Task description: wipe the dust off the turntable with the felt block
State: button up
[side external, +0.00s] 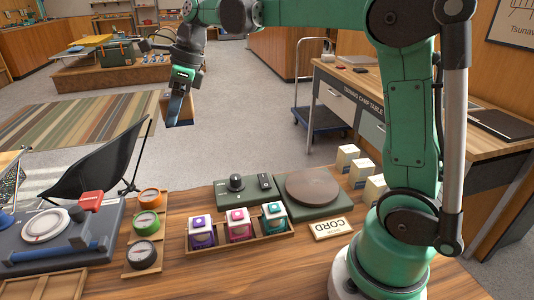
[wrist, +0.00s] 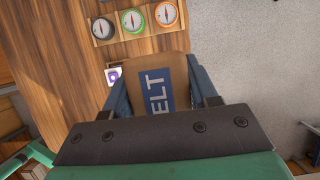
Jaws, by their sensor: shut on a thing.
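My gripper (side external: 178,104) is raised at the upper left of the side external view, well away from the turntable. It is shut on the felt block (side external: 164,104), a tan block with a blue label. In the wrist view the block (wrist: 150,70) sits between the two blue fingers, with "ELT" readable on its label. The turntable (side external: 313,187) is a round brown platter on a green base at the back of the wooden table. Nothing stands on the platter. Dust on it cannot be made out at this size.
A green control box with a knob (side external: 236,183) adjoins the turntable. A wooden tray (side external: 240,246) holds three colored boxes in front. Three round dials (side external: 146,222) lie left.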

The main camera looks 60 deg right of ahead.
jog(key=shift+c, duration=1)
jog(key=s+d+f+m, duration=0.1)
jog(key=s+d+m, duration=0.1)
jog(key=s+d, duration=0.35)
jog(key=m+t+h, duration=0.1)
jog(key=m+h, duration=0.2)
jog(key=m, duration=0.4)
send_over(311, 183)
jog(key=s, duration=0.1)
notch_tip(311, 183, down, 8)
jog(key=shift+s+d+f, duration=0.1)
jog(key=shift+f, duration=3.7)
jog(key=shift+w+d, duration=1.3)
jog(key=shift+s+a, duration=1.15)
jog(key=shift+s, duration=0.05)
jog(key=shift+s+a, duration=0.15)
jog(key=shift+a, duration=0.05)
notch_tip(311, 183, up, 8)
